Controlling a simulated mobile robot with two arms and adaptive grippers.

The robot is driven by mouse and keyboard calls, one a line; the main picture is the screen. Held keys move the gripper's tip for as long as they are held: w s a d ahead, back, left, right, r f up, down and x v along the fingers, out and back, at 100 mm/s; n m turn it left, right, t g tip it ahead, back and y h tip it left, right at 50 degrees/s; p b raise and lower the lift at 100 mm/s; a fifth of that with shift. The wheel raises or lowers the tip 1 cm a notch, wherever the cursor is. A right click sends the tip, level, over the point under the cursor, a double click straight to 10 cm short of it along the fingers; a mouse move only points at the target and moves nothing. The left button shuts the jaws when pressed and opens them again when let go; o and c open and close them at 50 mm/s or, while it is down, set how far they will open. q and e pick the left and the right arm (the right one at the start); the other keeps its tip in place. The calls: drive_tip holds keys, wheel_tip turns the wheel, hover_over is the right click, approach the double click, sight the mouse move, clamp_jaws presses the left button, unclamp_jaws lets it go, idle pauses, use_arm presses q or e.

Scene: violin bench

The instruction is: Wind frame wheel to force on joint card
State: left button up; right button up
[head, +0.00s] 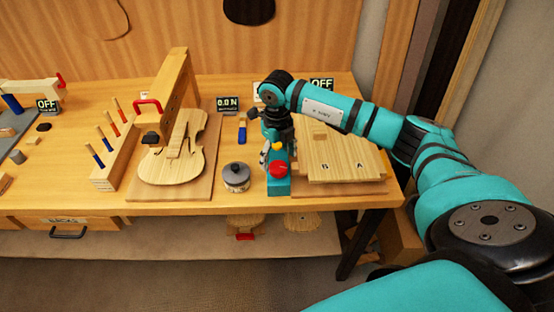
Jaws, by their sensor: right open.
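A wooden frame (176,75) stands over a pale violin body (171,165) on a board. A red wheel or handle (147,104) is on the frame's left side, with a black pad (150,138) below it. A dark display (228,104) right of the frame reads 0.0 N. A small white card (258,88), its text unreadable, stands at the back, partly hidden by my right arm. My right gripper (266,154) is open, pointing down beside a teal device with a red knob (278,168), well right of the frame wheel. It appears empty. My left gripper is not in view.
A grey lidded pot (236,177) and a blue-handled tool (242,130) lie between the frame and the teal device. A rack of chisels (120,155) is left of the violin. A board marked B and A (345,155) is at the right. OFF displays (321,84) stand at the back.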

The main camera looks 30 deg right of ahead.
sight(278, 165)
drive_tip(key=shift+f, duration=1.7)
drive_tip(key=c, duration=1.2)
drive_tip(key=shift+m, duration=1.2)
drive_tip(key=shift+d+m+b, duration=0.1)
drive_tip(key=shift+m+b, duration=0.25)
drive_tip(key=shift+m, duration=0.75)
